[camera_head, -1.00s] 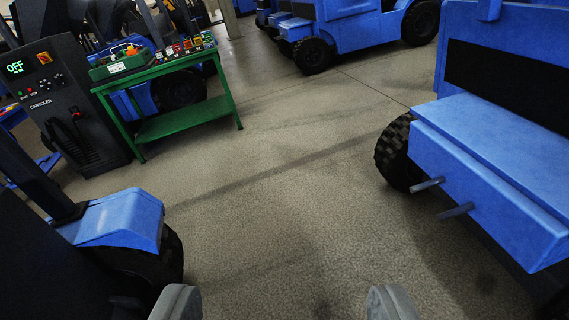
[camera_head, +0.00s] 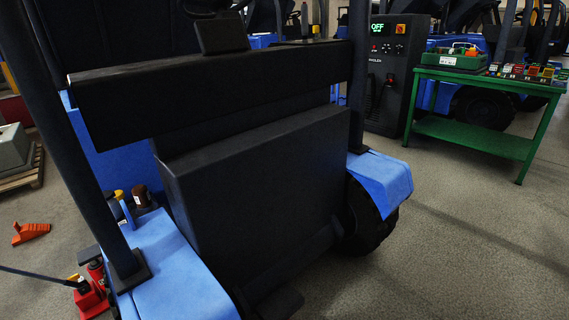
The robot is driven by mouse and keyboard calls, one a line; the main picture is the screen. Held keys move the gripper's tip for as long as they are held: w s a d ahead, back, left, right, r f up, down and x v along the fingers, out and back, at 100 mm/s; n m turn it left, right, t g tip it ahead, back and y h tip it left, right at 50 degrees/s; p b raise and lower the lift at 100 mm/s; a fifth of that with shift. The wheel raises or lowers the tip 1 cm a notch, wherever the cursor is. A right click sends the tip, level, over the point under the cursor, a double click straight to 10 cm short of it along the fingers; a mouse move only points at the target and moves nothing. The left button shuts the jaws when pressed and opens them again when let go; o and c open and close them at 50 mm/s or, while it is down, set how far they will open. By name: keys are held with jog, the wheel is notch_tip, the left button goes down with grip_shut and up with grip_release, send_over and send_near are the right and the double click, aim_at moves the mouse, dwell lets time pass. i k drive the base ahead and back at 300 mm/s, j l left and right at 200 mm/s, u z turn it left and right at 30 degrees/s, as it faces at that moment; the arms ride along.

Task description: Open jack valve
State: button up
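A red jack (camera_head: 92,295) stands on the floor at the lower left, close beside the blue fender of a vehicle.
The vehicle's black counterweight (camera_head: 255,185) and blue fender (camera_head: 165,270) fill the middle. An orange wedge (camera_head: 30,233) lies on open floor at left, near a pallet (camera_head: 28,172). A green table (camera_head: 475,140) and a control cabinet (camera_head: 390,80) stand at back right.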

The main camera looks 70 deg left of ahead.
aim_at(73, 279)
jog(key=u, duration=3.5)
jog(key=i+j, duration=1.05)
jog(key=i, duration=0.15)
jog(key=i+j, duration=0.5)
jog(key=i, duration=0.15)
